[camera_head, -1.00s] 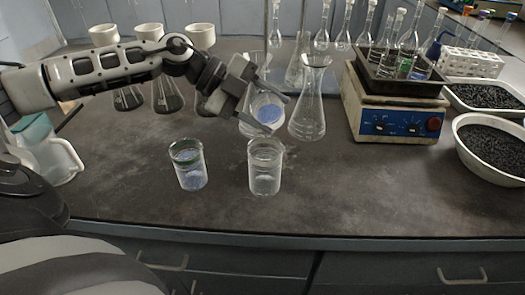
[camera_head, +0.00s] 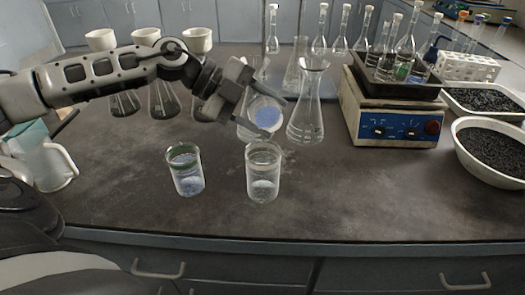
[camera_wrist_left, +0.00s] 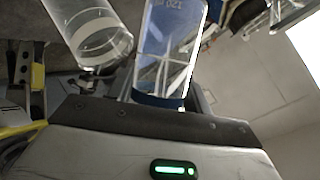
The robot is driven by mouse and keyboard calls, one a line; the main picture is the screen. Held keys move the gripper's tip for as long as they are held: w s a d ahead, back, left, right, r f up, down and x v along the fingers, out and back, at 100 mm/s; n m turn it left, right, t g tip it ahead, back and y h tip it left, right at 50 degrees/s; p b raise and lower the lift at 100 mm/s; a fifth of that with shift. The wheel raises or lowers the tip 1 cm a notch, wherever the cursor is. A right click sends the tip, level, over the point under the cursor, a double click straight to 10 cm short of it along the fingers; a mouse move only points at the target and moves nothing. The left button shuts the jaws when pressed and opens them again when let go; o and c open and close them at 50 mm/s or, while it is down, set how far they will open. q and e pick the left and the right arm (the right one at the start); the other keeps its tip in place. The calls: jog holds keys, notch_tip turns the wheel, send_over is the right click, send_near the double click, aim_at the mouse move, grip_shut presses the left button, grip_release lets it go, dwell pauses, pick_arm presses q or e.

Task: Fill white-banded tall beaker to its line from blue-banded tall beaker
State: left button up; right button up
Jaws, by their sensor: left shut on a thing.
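My left gripper (camera_head: 264,114) is shut on the blue-banded tall beaker (camera_head: 267,118), which is tilted and holds bluish liquid. In the left wrist view the held beaker (camera_wrist_left: 168,50) shows its blue band near the jaws. The white-banded tall beaker (camera_head: 263,174) stands upright on the bench just below the held beaker, with some pale bluish liquid in its lower part. Its white band shows in the left wrist view (camera_wrist_left: 100,42). Its fill line is too small to make out. No pouring stream is clearly visible. My right gripper is not in view.
A green-banded beaker (camera_head: 187,172) with bluish liquid stands to the left. A conical flask (camera_head: 306,112) stands close behind right. A hotplate (camera_head: 395,122) with a tray of flasks and bowls of dark granules (camera_head: 492,150) are at right. A jug (camera_head: 45,160) is at left. The front bench is clear.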

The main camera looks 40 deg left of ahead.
pick_arm(q)
jog(key=shift+r+m+t+b, duration=0.25)
jog(key=shift+m+t+b, duration=0.2)
jog(key=shift+b, duration=0.9)
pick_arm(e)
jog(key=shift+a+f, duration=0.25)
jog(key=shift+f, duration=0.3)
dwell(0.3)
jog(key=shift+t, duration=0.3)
pick_arm(q)
jog(key=shift+s+r+m+y+b, duration=0.15)
jog(key=shift+m+y+b, duration=0.15)
jog(key=shift+b, duration=0.45)
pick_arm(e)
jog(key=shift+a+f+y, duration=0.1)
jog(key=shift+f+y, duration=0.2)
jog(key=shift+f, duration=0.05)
pick_arm(q)
jog(key=shift+t+b, duration=0.35)
jog(key=shift+b, duration=0.05)
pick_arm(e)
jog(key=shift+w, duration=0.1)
pick_arm(q)
jog(key=shift+d+m+b, duration=0.1)
jog(key=shift+m+b, duration=0.15)
jog(key=shift+b, duration=0.4)
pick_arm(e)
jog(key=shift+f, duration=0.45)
